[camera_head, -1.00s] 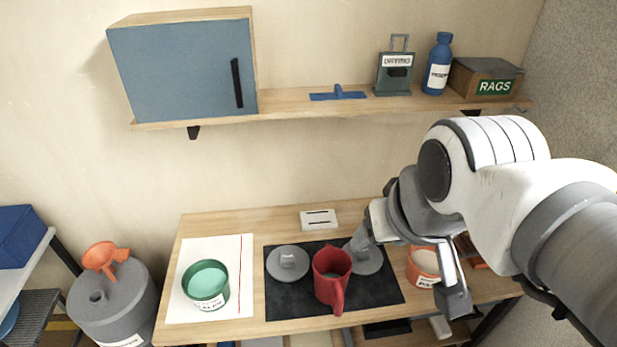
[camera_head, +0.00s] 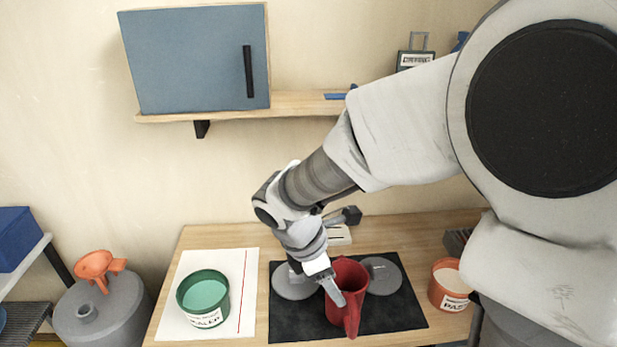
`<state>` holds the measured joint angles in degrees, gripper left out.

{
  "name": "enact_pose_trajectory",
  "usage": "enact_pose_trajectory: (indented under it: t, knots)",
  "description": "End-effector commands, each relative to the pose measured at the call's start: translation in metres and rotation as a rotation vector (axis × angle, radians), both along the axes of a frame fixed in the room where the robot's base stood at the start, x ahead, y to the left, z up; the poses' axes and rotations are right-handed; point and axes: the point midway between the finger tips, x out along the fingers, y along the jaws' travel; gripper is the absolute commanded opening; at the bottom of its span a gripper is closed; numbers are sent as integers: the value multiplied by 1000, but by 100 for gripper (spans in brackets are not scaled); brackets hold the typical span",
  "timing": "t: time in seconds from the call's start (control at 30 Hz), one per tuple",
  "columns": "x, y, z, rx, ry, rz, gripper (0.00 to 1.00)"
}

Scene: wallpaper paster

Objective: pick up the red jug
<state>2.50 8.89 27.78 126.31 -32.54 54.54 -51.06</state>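The red jug (camera_head: 350,285) stands upright on the black mat (camera_head: 400,312) on the wooden bench, its handle toward the front. My gripper (camera_head: 338,298) reaches down from above and overlaps the jug's left side in the picture. One finger shows in front of the jug's left part. The other finger is not clearly visible, so I cannot tell whether the gripper is open or shut, or whether it touches the jug.
A green tub (camera_head: 203,297) stands on white paper (camera_head: 243,275) at left. An orange tub (camera_head: 448,285) stands at right. A shelf with a blue cabinet (camera_head: 195,60) hangs above.

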Motion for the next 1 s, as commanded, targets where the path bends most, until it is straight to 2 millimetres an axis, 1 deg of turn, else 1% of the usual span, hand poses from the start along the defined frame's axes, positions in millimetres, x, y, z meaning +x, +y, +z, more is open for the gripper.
enact_pose_trajectory:
  t: [0.03,0.13,0.23,0.6,0.7,0.93,1.0]
  knots:
    - [0,4,-12,-7,25,37,62]
    - [0,6,-19,-17,48,79,62]
    - [0,3,-30,-21,56,87,62]
    - [6,-26,-102,-18,56,85,62]
    - [8,-32,-116,-19,54,83,62]
    - [9,-38,-129,-19,52,82,62]
    - [10,-41,-138,-19,54,83,62]
